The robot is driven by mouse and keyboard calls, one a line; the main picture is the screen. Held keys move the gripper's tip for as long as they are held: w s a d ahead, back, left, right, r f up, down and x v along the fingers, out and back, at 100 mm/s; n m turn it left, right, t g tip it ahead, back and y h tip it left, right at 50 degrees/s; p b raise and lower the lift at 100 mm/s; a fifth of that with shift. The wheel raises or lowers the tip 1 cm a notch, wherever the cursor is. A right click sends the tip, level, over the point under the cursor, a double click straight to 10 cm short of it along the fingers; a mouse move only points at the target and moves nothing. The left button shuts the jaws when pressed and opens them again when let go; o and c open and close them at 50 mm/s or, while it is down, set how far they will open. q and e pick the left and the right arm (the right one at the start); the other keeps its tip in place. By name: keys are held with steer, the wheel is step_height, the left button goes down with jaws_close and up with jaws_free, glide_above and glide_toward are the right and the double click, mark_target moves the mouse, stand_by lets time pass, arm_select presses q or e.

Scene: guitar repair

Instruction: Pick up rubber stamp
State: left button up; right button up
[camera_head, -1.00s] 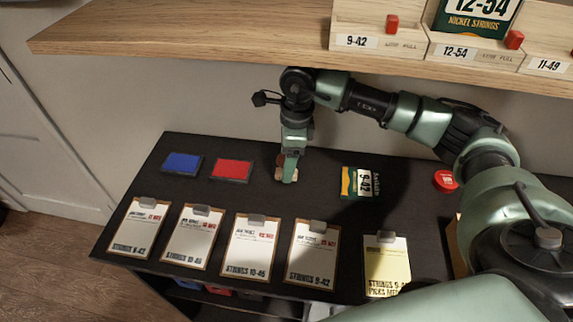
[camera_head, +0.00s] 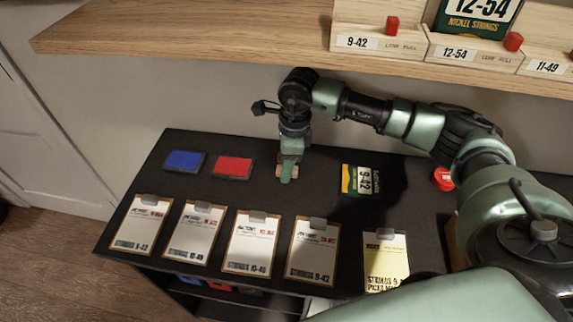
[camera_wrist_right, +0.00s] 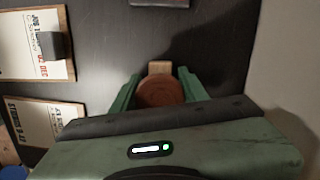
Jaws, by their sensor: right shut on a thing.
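The rubber stamp shows in the head view as a small pale wooden piece (camera_head: 281,172) at my right gripper (camera_head: 287,174), right of the red ink pad. In the right wrist view the stamp has a round brown top (camera_wrist_right: 160,93) and a pale wooden block at its far side. My right gripper (camera_wrist_right: 158,88) has its green fingers on both sides of the stamp, shut on it. How far the stamp is off the black table top is hard to tell. My left gripper is not in view.
A red ink pad (camera_head: 233,167) and a blue ink pad (camera_head: 184,161) lie to the left. Several clipboards (camera_head: 251,244) line the front edge. A strings packet (camera_head: 360,181) and a red round item (camera_head: 444,179) lie to the right. A wooden shelf (camera_head: 200,33) overhangs the back.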

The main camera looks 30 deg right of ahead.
steer(key=shift+a+r+b, duration=0.1)
steer(key=shift+r+b, duration=0.05)
steer(key=shift+b, duration=0.15)
step_height(320, 180, up, 7)
steer(key=shift+s+f+b, duration=0.1)
steer(key=shift+b, duration=0.95)
steer(key=s+a+b, duration=0.4)
steer(key=s+a, duration=0.8)
steer(key=s, duration=0.3)
steer(key=shift+s, duration=0.4)
